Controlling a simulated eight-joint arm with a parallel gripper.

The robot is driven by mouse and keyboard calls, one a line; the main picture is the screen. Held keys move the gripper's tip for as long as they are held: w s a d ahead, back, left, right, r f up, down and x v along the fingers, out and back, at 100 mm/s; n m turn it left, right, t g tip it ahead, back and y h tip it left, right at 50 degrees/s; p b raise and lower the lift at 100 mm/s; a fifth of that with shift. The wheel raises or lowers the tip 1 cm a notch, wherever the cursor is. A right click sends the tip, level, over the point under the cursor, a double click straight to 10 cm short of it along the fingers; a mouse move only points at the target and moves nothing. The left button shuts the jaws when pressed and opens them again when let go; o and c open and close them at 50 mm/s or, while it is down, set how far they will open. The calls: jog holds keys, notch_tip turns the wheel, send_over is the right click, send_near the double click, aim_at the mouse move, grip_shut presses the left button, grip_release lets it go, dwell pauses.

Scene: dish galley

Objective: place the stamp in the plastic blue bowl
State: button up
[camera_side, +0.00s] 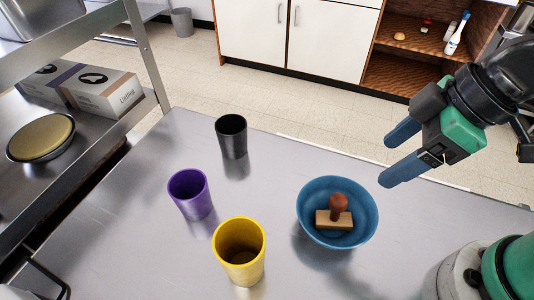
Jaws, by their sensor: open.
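The blue bowl (312,232) stands on the metal table, right of the middle in the side view. The stamp (338,207) is inside the bowl. It has a light wooden block and a round reddish-brown handle that points up. My gripper (391,160) is above and to the right of the bowl, apart from it. Its two blue fingers are spread and there is nothing between them.
A yellow cup (240,262), a purple cup (190,194) and a black cup (232,137) stand to the left of the bowl. The table's left part is clear. A metal shelf (85,140) with boxes (103,97) and a round dish (41,138) is at the far left.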

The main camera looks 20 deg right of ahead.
jog(key=w+d+f+m+t+h, duration=0.1)
jog(key=w+d+m+t+h, duration=0.2)
jog(key=w+d+m, duration=0.4)
jog(key=d+m+t, duration=0.1)
jog(key=d+m, duration=0.1)
jog(key=d, duration=0.2)
jog(key=shift+w+f, duration=0.4)
